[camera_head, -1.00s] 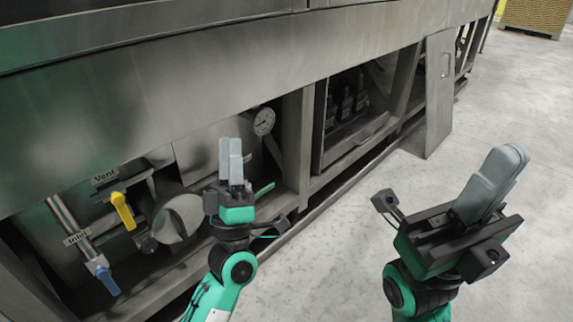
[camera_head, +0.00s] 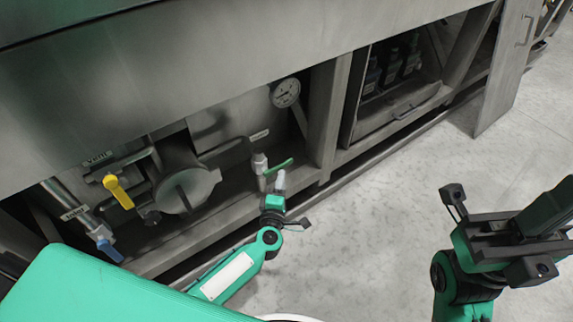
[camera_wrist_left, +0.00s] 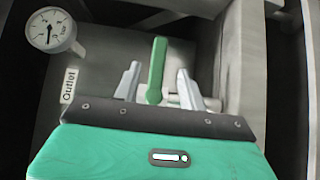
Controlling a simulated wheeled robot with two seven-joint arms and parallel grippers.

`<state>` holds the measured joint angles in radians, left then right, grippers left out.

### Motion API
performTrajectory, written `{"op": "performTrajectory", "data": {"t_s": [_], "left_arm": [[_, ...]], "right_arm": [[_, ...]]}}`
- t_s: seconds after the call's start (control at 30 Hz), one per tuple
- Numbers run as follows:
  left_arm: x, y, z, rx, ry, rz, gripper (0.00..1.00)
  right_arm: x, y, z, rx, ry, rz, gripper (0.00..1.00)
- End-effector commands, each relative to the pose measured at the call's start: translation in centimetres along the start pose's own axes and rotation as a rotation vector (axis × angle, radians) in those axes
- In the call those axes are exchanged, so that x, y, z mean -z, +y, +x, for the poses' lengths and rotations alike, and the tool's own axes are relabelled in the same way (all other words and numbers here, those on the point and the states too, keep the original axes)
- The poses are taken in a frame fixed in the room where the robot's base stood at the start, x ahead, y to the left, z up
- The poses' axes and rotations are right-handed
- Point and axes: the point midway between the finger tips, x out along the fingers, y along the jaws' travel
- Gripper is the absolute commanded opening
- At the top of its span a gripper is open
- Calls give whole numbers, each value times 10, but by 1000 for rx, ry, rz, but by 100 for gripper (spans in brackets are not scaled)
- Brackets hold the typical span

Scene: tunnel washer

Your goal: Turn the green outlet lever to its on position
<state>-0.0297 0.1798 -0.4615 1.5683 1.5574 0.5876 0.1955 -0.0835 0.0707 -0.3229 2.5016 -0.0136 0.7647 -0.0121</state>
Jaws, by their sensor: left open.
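The green outlet lever (camera_head: 279,167) sits on a pipe valve low inside the washer's open bay, right of the round flange. In the left wrist view the lever (camera_wrist_left: 157,70) stands upright in the picture, beside a tag reading "Outlet" (camera_wrist_left: 69,86). My left gripper (camera_head: 280,180) is at the lever. In the left wrist view its two fingers (camera_wrist_left: 158,76) are apart, with the lever showing between them and no clear contact. My right gripper (camera_head: 548,212) is over the floor at the right, partly cut off by the frame edge; its finger gap is not clear.
A yellow vent lever (camera_head: 118,192) and a blue inlet lever (camera_head: 109,250) are at the left. A pressure gauge (camera_head: 286,93) hangs above the outlet. A steel frame post (camera_head: 328,120) stands right of the lever. A loose panel (camera_head: 504,70) leans farther right. The floor (camera_head: 350,240) in front is clear.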

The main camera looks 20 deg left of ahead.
Motion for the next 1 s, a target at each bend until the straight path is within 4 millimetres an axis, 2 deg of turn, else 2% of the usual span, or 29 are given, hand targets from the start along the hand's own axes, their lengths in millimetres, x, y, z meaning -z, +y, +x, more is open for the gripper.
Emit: {"op": "performTrajectory", "data": {"t_s": [0.03, 0.2, 0.4, 0.6, 0.87, 1.0], "left_arm": [[0, -2, 12, -4, 1, 1, 42], [0, -2, 44, -3, 0, 2, 42], [0, -1, 70, -2, 0, 1, 42], [0, 0, 80, -1, 0, 1, 42], [0, 1, 80, -1, 0, 1, 42], [0, 1, 80, -1, 0, 1, 14]], "right_arm": [[0, -2, -1, 2, 11, 7, 0], [-4, -7, 3, 7, 31, 25, 0], [-5, -12, 6, 12, 48, 41, 0], [-6, -14, 9, 14, 54, 47, 0], [-6, -14, 10, 14, 55, 48, 0], [-5, -14, 10, 14, 55, 48, 0]]}}
